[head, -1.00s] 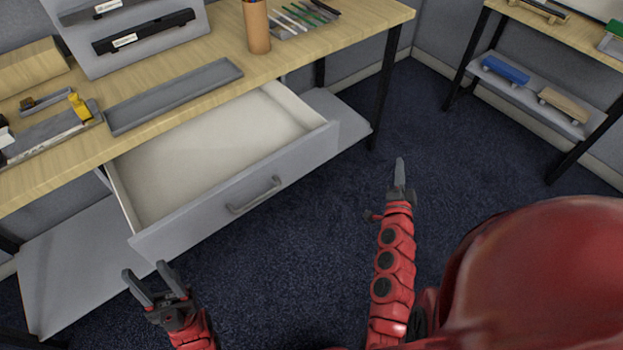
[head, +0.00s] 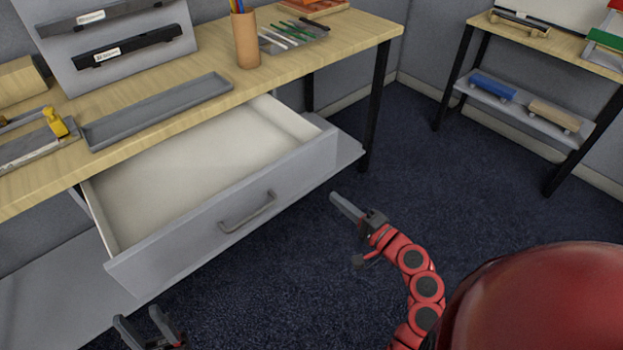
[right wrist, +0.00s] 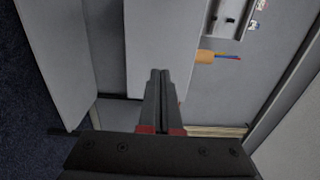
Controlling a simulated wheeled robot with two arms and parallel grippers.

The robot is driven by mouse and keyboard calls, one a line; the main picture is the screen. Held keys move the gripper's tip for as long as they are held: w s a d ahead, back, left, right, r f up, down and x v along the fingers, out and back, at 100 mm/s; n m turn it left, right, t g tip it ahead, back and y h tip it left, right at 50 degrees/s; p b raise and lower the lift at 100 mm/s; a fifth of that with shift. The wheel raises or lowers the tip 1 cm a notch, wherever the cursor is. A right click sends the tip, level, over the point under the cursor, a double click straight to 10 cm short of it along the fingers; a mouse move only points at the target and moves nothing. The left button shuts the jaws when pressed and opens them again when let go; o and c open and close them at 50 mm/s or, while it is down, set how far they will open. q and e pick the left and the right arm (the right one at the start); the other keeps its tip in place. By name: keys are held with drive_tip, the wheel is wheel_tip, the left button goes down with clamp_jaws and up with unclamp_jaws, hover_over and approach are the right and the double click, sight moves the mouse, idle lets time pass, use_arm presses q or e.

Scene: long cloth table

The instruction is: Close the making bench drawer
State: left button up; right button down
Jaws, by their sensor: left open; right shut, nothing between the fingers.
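The making bench drawer (head: 222,212) is pulled out from under the wooden bench top (head: 168,122). Its pale inside looks empty, and a grey bar handle (head: 247,212) is on its front. My right gripper (head: 334,197) is shut and empty, just right of the drawer front's right end, with a visible gap in the head view. In the right wrist view its closed fingers (right wrist: 161,75) point toward a grey panel; I cannot tell whether they touch it. My left gripper (head: 136,328) is open and empty, low in front of the drawer's left end, partly cut off by the frame edge.
On the bench stand a grey tray (head: 158,110), a pencil cup (head: 246,40) and a rack with black bars (head: 125,42). A grey lower shelf (head: 50,290) lies beneath. A second table (head: 560,40) stands at back right. Dark carpet between is clear.

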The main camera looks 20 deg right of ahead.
sight(303, 173)
drive_tip(key=p+x, duration=0.1)
drive_tip(key=x, duration=0.8)
drive_tip(key=shift+w+a, duration=0.2)
drive_tip(key=shift+w, duration=0.3)
drive_tip(key=shift+w, duration=0.1)
